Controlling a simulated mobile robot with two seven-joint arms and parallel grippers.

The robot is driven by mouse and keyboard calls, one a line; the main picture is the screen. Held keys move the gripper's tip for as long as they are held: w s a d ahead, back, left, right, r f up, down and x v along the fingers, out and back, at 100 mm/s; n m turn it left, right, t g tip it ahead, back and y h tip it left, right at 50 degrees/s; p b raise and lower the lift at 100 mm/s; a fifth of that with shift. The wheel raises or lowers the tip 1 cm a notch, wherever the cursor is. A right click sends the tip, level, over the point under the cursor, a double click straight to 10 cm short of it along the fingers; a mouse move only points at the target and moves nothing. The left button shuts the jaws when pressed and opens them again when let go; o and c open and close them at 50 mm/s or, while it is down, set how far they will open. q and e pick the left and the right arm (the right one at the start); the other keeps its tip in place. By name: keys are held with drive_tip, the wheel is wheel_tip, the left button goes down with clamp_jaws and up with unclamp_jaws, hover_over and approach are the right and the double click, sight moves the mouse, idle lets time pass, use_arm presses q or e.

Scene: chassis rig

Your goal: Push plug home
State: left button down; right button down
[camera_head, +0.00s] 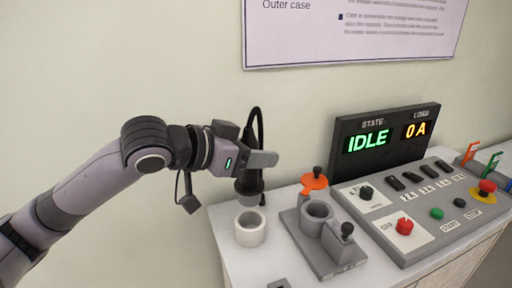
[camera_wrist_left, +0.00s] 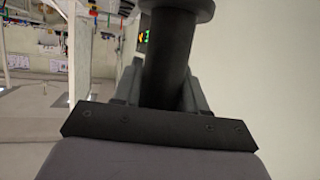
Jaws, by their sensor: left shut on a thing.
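My left gripper (camera_head: 256,160) is shut on a black plug (camera_head: 249,184), which it holds upright. The plug's black cable loops up behind the gripper. The plug also fills the middle of the left wrist view (camera_wrist_left: 172,55) as a dark cylinder with a wider rim. Its lower end is just above or behind a white ring-shaped holder (camera_head: 250,237); I cannot tell whether they touch. A grey round socket (camera_head: 318,213) stands on a grey base plate (camera_head: 327,255) to the right, apart from the plug, its top open. My right gripper is not in view.
An orange cap with a black knob (camera_head: 313,182) is behind the socket, and a black knob (camera_head: 346,231) stands at its right. A control panel (camera_head: 440,215) with buttons is on the right. A display (camera_head: 385,138) reads IDLE and 0 A. The wall is close behind.

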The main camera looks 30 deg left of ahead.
sight(256, 177)
use_arm(q)
wheel_tip(256, 177, down, 2)
drive_tip(key=shift+f+b, duration=0.1)
drive_tip(key=shift+b, duration=0.4)
drive_tip(key=shift+f+b, duration=0.35)
drive_tip(key=shift+f, duration=0.6)
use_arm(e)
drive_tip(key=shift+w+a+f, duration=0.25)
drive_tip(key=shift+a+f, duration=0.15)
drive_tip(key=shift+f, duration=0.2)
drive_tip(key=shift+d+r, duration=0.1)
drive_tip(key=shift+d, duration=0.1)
use_arm(q)
drive_tip(key=shift+p, duration=0.35)
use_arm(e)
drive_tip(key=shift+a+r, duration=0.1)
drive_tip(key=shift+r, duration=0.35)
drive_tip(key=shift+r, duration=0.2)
use_arm(q)
drive_tip(key=shift+p, duration=0.6)
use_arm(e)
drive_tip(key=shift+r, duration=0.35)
use_arm(q)
drive_tip(key=shift+f+b, duration=0.4)
drive_tip(key=shift+f, duration=0.2)
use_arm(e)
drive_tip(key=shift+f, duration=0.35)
